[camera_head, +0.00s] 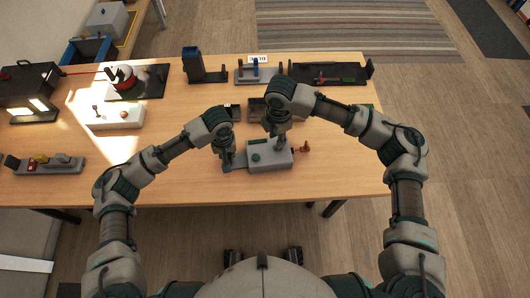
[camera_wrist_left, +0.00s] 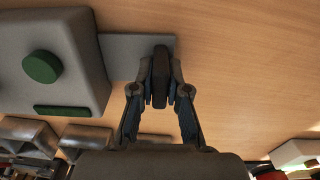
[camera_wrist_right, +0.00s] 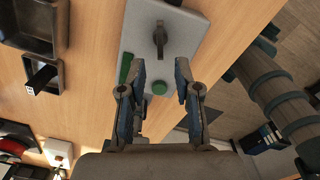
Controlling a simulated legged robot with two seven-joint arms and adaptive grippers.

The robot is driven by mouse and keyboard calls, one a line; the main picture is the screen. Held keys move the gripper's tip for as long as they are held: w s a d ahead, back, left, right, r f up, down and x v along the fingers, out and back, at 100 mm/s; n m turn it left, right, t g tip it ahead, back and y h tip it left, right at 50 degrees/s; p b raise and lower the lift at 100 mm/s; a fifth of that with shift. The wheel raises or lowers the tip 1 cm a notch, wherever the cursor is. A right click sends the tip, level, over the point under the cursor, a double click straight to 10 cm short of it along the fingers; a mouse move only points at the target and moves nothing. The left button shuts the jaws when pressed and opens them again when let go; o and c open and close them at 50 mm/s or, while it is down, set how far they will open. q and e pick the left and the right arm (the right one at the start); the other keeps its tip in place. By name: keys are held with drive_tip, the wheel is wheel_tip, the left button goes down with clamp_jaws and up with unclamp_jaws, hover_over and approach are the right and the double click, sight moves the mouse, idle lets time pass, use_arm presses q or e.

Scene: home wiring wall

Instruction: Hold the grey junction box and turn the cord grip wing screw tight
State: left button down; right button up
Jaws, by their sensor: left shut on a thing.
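The grey junction box (camera_head: 283,160) lies near the table's front edge, with a green knob (camera_head: 256,157) and green strip on top. It also shows in the left wrist view (camera_wrist_left: 75,30). My left gripper (camera_head: 228,164) is shut on a dark upright handle (camera_wrist_left: 161,75) on the grey plate beside the box's left side. My right gripper (camera_wrist_right: 161,78) is open and empty over the box. Beyond its fingertips, a dark upright lever (camera_wrist_right: 160,40) shows on the box top.
Small dark bins (camera_wrist_right: 28,25) stand just behind the box. A black tray (camera_head: 345,75) and other fixtures line the table's back edge. A white switch box (camera_head: 118,116) and a grey fixture (camera_head: 45,165) stand to the left.

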sight(271, 159)
drive_tip(key=shift+f, duration=2.7)
clamp_jaws()
drive_tip(key=shift+w+m, duration=0.15)
drive_tip(key=shift+m, duration=0.85)
drive_tip(key=shift+w+m, duration=0.15)
drive_tip(key=shift+m, duration=0.85)
